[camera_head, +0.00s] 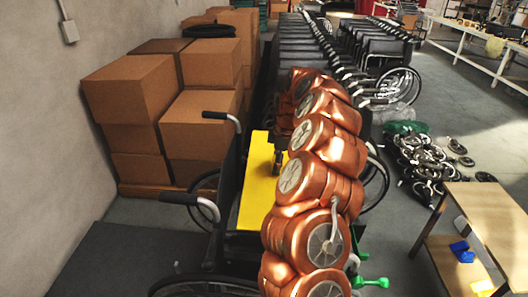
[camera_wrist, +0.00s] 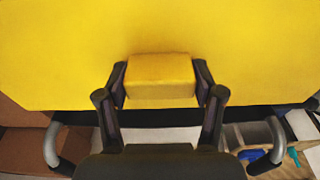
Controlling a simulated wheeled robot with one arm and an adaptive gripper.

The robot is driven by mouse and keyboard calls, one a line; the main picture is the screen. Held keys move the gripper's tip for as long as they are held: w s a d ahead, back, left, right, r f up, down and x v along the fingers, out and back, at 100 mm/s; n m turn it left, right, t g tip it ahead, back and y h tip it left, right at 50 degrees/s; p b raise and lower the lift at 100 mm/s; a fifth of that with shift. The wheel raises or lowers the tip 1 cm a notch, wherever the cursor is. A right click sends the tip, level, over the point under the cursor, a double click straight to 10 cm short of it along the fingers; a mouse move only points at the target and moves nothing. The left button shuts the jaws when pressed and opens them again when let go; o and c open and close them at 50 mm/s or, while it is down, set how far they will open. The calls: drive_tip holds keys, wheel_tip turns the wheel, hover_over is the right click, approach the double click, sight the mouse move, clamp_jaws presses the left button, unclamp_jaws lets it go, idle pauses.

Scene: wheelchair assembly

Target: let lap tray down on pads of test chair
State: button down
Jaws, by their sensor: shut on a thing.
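The yellow lap tray (camera_head: 256,185) is a flat board at the test chair (camera_head: 231,165), a black wheelchair, in the head view. It fills the upper part of the wrist view (camera_wrist: 160,28). My gripper (camera_wrist: 160,80) is shut on the tray's raised yellow block, with one dark finger on each side. In the head view my gripper (camera_head: 278,158) is partly hidden by my copper arm. The chair's pads are hidden under the tray or behind my arm, so I cannot tell whether the tray touches them. Bent grey tubes show below the tray in the wrist view.
Stacked cardboard boxes (camera_head: 205,120) stand left of the chair. A row of black wheelchairs (camera_head: 385,48) stands behind. Wheel parts (camera_head: 425,162) lie on the floor at right. A wooden table (camera_head: 490,220) with a blue item (camera_head: 461,250) stands at front right.

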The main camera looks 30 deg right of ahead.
drive_tip(key=shift+w, duration=0.3)
drive_tip(key=shift+s+d, duration=0.15)
drive_tip(key=shift+f+b, duration=2.3)
drive_tip(key=shift+f, duration=1.5)
drive_tip(key=shift+f, duration=0.3)
drive_tip(key=shift+c, duration=0.4)
unclamp_jaws()
drive_tip(key=shift+f, duration=0.1)
drive_tip(key=r, duration=0.4)
drive_tip(key=s+d+r, duration=0.1)
drive_tip(key=r, duration=0.7)
drive_tip(key=shift+s+d, duration=0.15)
drive_tip(key=shift+d, duration=0.15)
